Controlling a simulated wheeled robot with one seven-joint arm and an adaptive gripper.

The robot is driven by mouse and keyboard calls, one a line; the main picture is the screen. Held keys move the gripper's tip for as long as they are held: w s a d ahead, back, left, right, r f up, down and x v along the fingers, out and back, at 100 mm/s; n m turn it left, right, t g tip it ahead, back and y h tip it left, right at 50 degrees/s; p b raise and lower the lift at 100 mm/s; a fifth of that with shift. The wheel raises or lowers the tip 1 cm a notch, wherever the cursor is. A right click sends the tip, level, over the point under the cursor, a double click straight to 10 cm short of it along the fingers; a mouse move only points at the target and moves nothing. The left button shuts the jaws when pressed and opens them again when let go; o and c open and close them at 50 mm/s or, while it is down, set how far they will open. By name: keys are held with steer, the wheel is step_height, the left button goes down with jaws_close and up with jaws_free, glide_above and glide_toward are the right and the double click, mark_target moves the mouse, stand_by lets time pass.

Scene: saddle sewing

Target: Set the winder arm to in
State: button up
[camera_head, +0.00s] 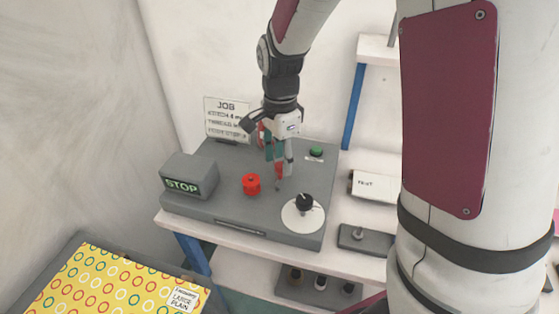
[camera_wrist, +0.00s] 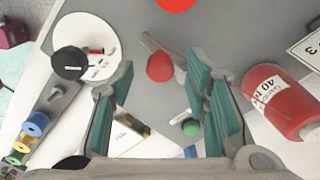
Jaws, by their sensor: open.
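The winder arm appears to be a small grey lever with a red ball end (camera_wrist: 160,67) in the wrist view. In the head view its red tip (camera_head: 279,170) shows just under my gripper, partly hidden by the fingers. My gripper (camera_head: 278,158) points down over the grey machine panel (camera_head: 215,202). In the wrist view my gripper (camera_wrist: 170,82) has its two teal-padded fingers apart. The red ball lies between them in the picture, with no contact visible. I cannot read any in or out marking for the lever.
A red knob (camera_head: 251,184), a white dial with a black knob (camera_head: 304,203), a green button (camera_head: 316,152) and a STOP display (camera_head: 188,178) surround the lever. A red thread spool (camera_wrist: 275,100) stands close beside one finger in the wrist view. A JOB card (camera_head: 227,118) is behind.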

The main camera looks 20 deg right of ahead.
steer(key=shift+f, duration=0.7)
jaws_close()
steer(key=shift+a+r, duration=0.1)
steer(key=m+p, duration=0.1)
steer(key=m, duration=0.1)
steer(key=w+a+m+p, duration=0.1)
steer(key=p, duration=0.1)
steer(key=shift+m, duration=0.4)
steer(key=shift+w+a+m+p, duration=0.15)
steer(key=shift+w+m+p, duration=0.25)
steer(key=shift+m+p, duration=0.5)
steer(key=shift+w+a+m+p, duration=0.1)
steer(key=shift+w+m+p, duration=0.35)
steer(key=shift+m, duration=0.75)
